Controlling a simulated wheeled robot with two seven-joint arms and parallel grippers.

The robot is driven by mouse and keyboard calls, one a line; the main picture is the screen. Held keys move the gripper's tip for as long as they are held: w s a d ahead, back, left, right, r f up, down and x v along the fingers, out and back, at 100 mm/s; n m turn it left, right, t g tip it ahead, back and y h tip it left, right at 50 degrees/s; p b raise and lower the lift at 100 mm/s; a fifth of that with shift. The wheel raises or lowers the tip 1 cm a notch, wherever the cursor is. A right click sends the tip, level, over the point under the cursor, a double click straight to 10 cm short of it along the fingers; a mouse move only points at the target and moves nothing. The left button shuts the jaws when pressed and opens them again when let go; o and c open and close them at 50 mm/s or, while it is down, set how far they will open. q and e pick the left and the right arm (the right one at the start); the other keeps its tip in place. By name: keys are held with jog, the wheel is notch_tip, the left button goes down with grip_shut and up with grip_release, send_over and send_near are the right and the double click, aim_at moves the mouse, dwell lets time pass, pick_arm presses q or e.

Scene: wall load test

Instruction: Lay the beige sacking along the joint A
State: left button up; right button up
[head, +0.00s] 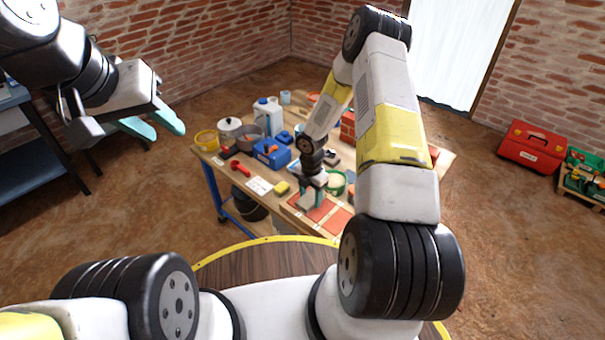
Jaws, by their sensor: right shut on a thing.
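My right gripper (313,188) reaches down over the front of the workbench, just above a board (290,210) with red-brown panels (336,220). It is shut on a small pale beige piece (306,200), which looks like the sacking, low over the panels. The arm and fingers hide part of it, and I cannot tell if it touches the board. Pale lines run between the panels; no letter A is readable, so I cannot tell which is joint A. My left gripper (168,132) hangs in the air left of the bench, its teal fingers apart and empty.
The workbench (212,174) is crowded: yellow sponge (282,187), white card (259,186), red tool (240,168), blue box (271,153), white canister (268,115), green tub (336,182). A red toolbox (533,146) stands on the floor at right. My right arm hides the bench's right part.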

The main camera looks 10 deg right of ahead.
jog(key=shift+f, duration=0.45)
jog(key=o, duration=1.3)
notch_tip(320, 180, up, 8)
jog(key=shift+r, duration=0.15)
jog(key=s+d+r+m+t+h, duration=0.1)
jog(key=s+r+m, duration=0.35)
jog(key=r, duration=0.85)
jog(key=s+d+r+m+t, duration=0.1)
jog(key=r+m+t, duration=0.1)
jog(key=r+m, duration=0.8)
jog(key=s+a+r+m+t+y, duration=0.1)
jog(key=s+r+m, duration=0.2)
jog(key=s+r, duration=0.3)
jog(key=s+a+r+m+t+y, duration=0.1)
jog(key=s+r+m, duration=0.3)
jog(key=s+r, duration=0.2)
jog(key=s+a+r+m+t+y, duration=0.1)
jog(key=s+r+m, duration=0.2)
jog(key=s+r, duration=0.3)
jog(key=shift+s+a+m, duration=0.2)
jog(key=shift+a+m, duration=0.05)
jog(key=shift+a, duration=0.1)
